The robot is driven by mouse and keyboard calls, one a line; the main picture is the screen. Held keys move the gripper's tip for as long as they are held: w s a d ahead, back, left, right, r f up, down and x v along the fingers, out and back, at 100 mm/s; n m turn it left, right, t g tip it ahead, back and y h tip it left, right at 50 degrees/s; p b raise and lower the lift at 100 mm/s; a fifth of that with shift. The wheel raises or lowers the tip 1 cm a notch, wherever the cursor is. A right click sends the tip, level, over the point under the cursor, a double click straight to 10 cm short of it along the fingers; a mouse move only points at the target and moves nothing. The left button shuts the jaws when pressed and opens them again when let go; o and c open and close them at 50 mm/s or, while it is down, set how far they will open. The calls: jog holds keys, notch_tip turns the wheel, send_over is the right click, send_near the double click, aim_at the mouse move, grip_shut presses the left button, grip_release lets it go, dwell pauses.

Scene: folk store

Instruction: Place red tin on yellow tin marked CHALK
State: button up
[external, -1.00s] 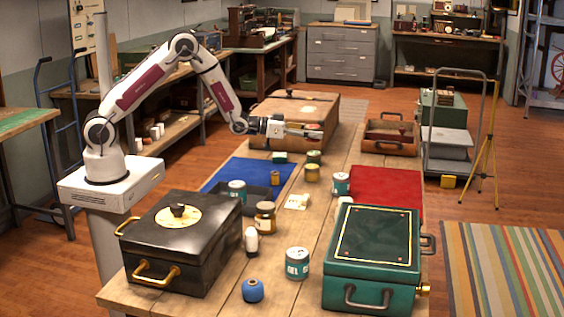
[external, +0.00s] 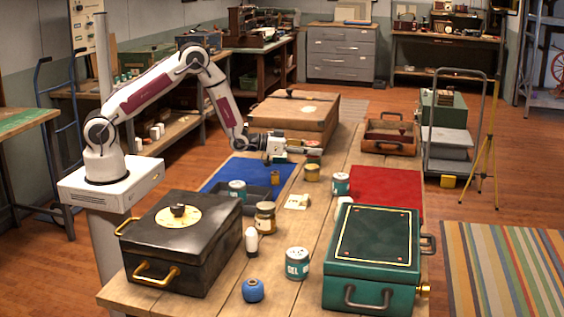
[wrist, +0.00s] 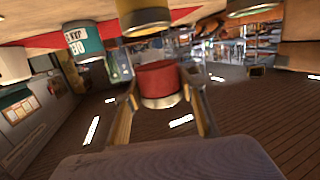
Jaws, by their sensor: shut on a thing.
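My gripper (external: 308,149) is shut on the red tin (wrist: 158,80), which sits between the two fingers in the wrist view. In the external view the red tin is small and partly covered by the fingers. A yellow tin (external: 312,173) stands upright on the table just below the gripper in the picture. It also shows at the top edge of the wrist view (wrist: 143,18), apart from the red tin. Its marking is too small to read.
A teal tin (external: 340,184) stands right of the yellow tin, and a small brown jar (external: 275,178) stands to its left. A red mat (external: 385,185) and a blue mat (external: 225,175) flank them. A large brown case (external: 298,110) is behind the gripper.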

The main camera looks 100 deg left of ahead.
aim_at(312, 158)
jog(key=shift+f, duration=1.85)
jog(key=shift+f, duration=0.15)
jog(key=o, duration=1.1)
jog(key=shift+o, duration=0.2)
jog(key=shift+r, duration=0.2)
jog(key=v, duration=1.2)
